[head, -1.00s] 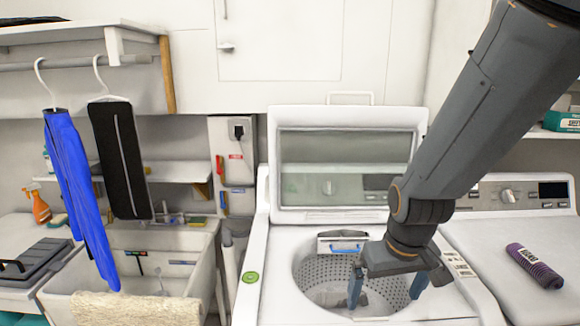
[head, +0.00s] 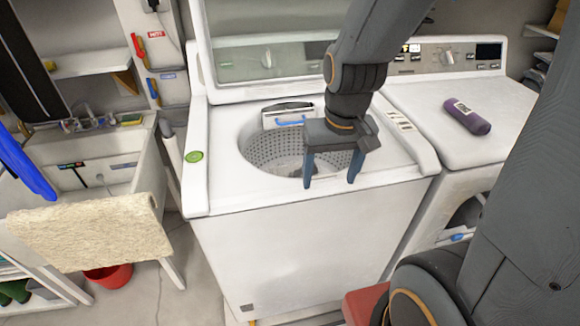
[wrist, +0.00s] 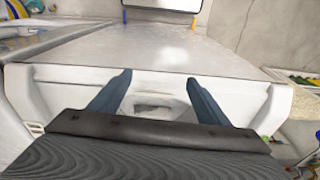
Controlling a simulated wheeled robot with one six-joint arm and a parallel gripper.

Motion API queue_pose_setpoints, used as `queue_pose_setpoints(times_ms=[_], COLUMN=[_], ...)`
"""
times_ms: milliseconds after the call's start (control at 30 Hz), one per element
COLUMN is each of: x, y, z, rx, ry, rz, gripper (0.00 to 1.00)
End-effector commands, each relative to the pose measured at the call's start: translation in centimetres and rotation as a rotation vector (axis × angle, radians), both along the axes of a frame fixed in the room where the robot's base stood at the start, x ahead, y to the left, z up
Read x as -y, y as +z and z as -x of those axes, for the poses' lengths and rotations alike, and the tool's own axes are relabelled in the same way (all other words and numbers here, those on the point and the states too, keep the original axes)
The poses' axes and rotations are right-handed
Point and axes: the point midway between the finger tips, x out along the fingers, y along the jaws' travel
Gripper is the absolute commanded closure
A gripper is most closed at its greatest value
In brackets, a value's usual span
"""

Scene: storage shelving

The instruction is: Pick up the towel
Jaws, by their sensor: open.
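A beige, fluffy towel (head: 90,235) hangs over the front edge of the sink at the left of the head view. A beige patch at the right edge of the wrist view (wrist: 303,136) may be the same towel. My gripper (head: 330,183) is open and empty, fingers pointing down, above the front rim of the washer's round opening, well to the right of the towel. In the wrist view both blue fingers (wrist: 158,80) stand apart with nothing between them that they touch. Something pale grey lies in the washer drum; I cannot tell what.
The top-loading washer (head: 300,245) has its lid raised. A dryer (head: 500,135) with a purple bottle (head: 467,117) on top stands to its right. Blue cloth (head: 22,165) hangs near the sink. A red bucket (head: 108,274) is below the towel. Bare floor shows between sink and washer.

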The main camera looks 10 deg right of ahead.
Motion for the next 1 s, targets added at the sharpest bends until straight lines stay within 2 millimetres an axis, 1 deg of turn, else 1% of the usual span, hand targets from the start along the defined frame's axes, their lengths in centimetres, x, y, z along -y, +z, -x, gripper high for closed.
queue_pose_setpoints(times_ms=[33,67,167,200,267,300,400,433,500,533,600,733,833,1000], x=[0.2,0.2,0.5,0.5,0.7,0.8,1.2,1.4,2.0,2.3,2.9,3.8,4.2,4.4], y=[-0.4,-0.6,-1.5,-1.9,-2.6,-3.0,-4.4,-5.0,-6.7,-7.5,-9.6,-12.9,-14.5,-16.0], z=[-1.4,-2.5,-6.7,-8.7,-11.7,-13.7,-18.0,-18.9,-20.1,-20.3,-20.3,-19.9,-19.7,-19.6], rx=[-0.006,-0.010,-0.035,-0.048,-0.068,-0.084,-0.131,-0.148,-0.197,-0.220,-0.271,-0.344,-0.381,-0.402], ry=[-0.054,-0.100,-0.296,-0.388,-0.529,-0.619,-0.836,-0.897,-1.029,-1.081,-1.191,-1.353,-1.431,-1.480], rz=[-0.014,-0.026,-0.082,-0.109,-0.152,-0.182,-0.256,-0.275,-0.312,-0.325,-0.349,-0.378,-0.391,-0.398], gripper=[0.30,0.30,0.30,0.30,0.30,0.30,0.30,0.30,0.30,0.30,0.30,0.30,0.30,0.30])
